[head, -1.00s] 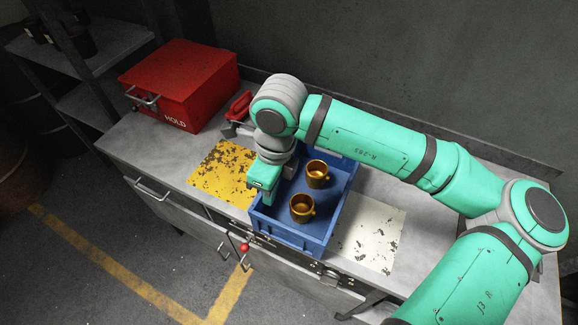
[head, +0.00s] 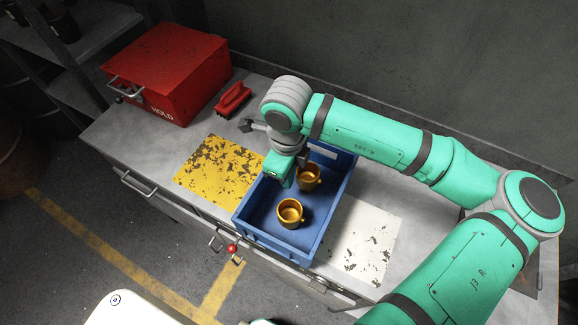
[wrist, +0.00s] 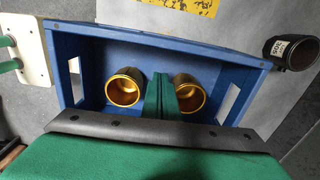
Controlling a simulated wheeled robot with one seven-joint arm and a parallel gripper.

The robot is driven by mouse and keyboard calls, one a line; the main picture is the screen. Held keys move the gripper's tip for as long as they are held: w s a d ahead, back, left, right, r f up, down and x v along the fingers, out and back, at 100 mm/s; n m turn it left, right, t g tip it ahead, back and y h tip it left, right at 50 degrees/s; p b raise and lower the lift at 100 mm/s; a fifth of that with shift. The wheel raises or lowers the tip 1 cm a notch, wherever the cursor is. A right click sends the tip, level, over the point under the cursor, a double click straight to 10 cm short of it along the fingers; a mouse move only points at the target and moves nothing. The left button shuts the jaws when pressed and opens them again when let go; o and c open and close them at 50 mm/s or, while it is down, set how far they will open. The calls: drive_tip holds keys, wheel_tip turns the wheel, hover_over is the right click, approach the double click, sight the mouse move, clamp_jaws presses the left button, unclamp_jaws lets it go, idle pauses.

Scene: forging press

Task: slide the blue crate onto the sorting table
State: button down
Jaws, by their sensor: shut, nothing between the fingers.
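The blue crate (head: 285,246) sits on the grey bench (head: 135,140), between a worn yellow patch and a worn white patch. Two gold mugs (head: 290,213) (head: 308,178) stand inside it. My gripper (head: 285,182) is low over the crate's left part, beside the far mug and partly in front of it. In the wrist view the crate (wrist: 200,55) is seen from above, and the green fingers (wrist: 160,95) are together, between the two mugs in the picture. Whether they touch the crate is hidden. I cannot tell a separate sorting table.
A red box marked HOLD (head: 170,75) and a red brush (head: 232,100) stand on the bench at the back left. The yellow patch (head: 222,168) and white patch (head: 362,240) are bare. A red knob (head: 232,248) sits at the bench's front edge.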

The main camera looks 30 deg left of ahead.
sight(276, 189)
wheel_tip(276, 189, down, 4)
drive_tip(key=shift+d+r, duration=0.1)
drive_tip(key=shift+r, duration=0.15)
drive_tip(key=a, duration=0.2)
drive_tip(key=shift+w+a+f, duration=0.1)
drive_tip(key=shift+a+f, duration=0.15)
drive_tip(key=shift+a, duration=0.7)
drive_tip(key=shift+w, duration=0.2)
